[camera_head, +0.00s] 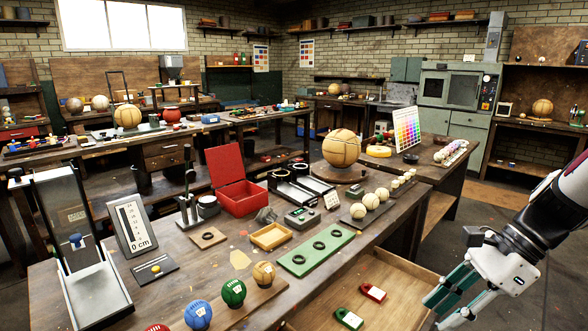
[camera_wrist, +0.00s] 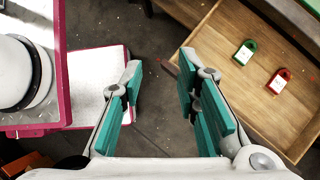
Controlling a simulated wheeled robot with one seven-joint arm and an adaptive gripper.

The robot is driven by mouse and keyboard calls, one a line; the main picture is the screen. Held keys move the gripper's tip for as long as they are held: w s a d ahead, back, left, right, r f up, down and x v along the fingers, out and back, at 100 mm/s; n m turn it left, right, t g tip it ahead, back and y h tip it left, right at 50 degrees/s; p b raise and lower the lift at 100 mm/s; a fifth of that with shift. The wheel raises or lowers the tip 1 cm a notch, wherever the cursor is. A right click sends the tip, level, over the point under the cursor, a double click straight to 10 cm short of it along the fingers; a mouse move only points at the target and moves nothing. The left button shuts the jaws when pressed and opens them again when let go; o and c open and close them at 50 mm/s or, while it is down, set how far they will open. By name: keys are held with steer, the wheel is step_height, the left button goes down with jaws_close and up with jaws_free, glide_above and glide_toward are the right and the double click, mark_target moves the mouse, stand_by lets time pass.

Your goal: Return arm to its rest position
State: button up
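My gripper (camera_head: 446,306) is at the lower right of the head view, beside the open wooden drawer (camera_head: 388,272) of the workbench. In the wrist view my gripper (camera_wrist: 165,95) has its two teal-padded fingers spread wide with only floor between them. It is open and empty. In the drawer lie a red padlock-shaped tag (camera_head: 373,292) and a green one (camera_head: 349,318). The wrist view also shows the green tag (camera_wrist: 245,52) and the red tag (camera_wrist: 278,80), both to the right of my fingers and apart from them.
The workbench (camera_head: 160,255) holds several balls, a red open box (camera_head: 236,190), a green tray with rings (camera_head: 316,250) and a large leather ball (camera_head: 341,148). The open drawer juts out near my gripper. Bare floor (camera_head: 545,290) shows at the right.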

steer(key=s+a+r+n+t+h+p, duration=0.2)
steer(key=s+a+r+n+h, duration=0.1)
steer(key=s+r+n, duration=0.3)
steer(key=s+a+r+n+t+h+p, duration=0.2)
steer(key=s+a+r+n+h, duration=0.1)
steer(key=s+r+n, duration=0.4)
steer(key=s+n, duration=0.3)
steer(key=n, duration=0.3)
steer(key=shift+h+p, duration=0.3)
steer(key=shift+h, duration=0.1)
